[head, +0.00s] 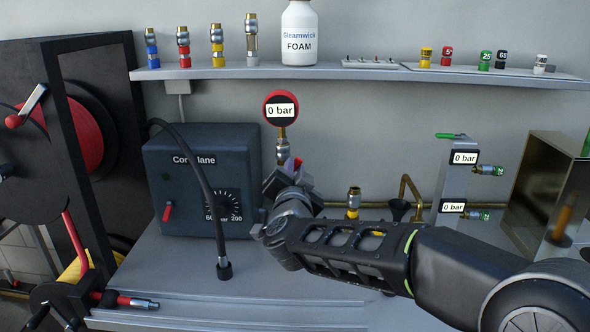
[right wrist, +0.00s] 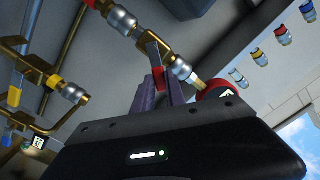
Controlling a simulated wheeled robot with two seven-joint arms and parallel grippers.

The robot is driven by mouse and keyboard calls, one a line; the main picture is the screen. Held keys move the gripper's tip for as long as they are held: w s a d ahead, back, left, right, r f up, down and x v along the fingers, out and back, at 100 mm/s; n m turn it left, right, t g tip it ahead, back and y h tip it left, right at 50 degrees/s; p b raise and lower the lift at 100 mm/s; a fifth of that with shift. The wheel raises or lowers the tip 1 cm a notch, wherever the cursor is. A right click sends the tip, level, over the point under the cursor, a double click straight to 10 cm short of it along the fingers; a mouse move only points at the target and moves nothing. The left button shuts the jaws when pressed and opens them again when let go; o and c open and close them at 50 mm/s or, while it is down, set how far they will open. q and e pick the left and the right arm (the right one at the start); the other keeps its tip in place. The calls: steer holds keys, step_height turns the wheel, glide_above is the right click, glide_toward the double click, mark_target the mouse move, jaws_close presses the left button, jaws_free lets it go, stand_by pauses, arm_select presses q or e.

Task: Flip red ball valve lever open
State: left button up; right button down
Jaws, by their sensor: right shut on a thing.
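The red ball valve lever (head: 298,163) shows as a small red piece below the round red gauge (head: 281,97), which reads 0 bar. In the right wrist view the red lever (right wrist: 155,58) stands between my fingertips, beside a brass and silver pipe line (right wrist: 150,42). My right gripper (head: 287,178) is at the valve below the gauge stem and hides most of the valve body in the head view. In the right wrist view my right gripper (right wrist: 160,88) is shut on the lever. How far the lever is turned is hard to tell. My left gripper is not in view.
A dark blue control box (head: 190,150) stands left of the gripper, with a black hose (head: 200,165) in front. A shelf (head: 370,73) with fittings runs above. A grey block with two 0 bar displays (head: 447,190) and a glossy box (head: 530,185) stand right.

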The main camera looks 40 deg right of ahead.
steer(key=shift+w+a+r+n+p, duration=0.15)
steer(key=shift+w+a+n+p, duration=0.15)
steer(key=shift+n+p, duration=0.9)
steer(key=shift+w+a+r+n+p, duration=0.15)
steer(key=shift+w+a+n+p, duration=0.2)
steer(key=shift+n+p, duration=0.85)
steer(key=shift+w+a+r+n+p, duration=0.15)
steer(key=shift+a+n+p, duration=0.25)
steer(key=shift+n+p, duration=0.8)
steer(key=c, duration=1.4)
jaws_free()
steer(key=shift+o, duration=0.2)
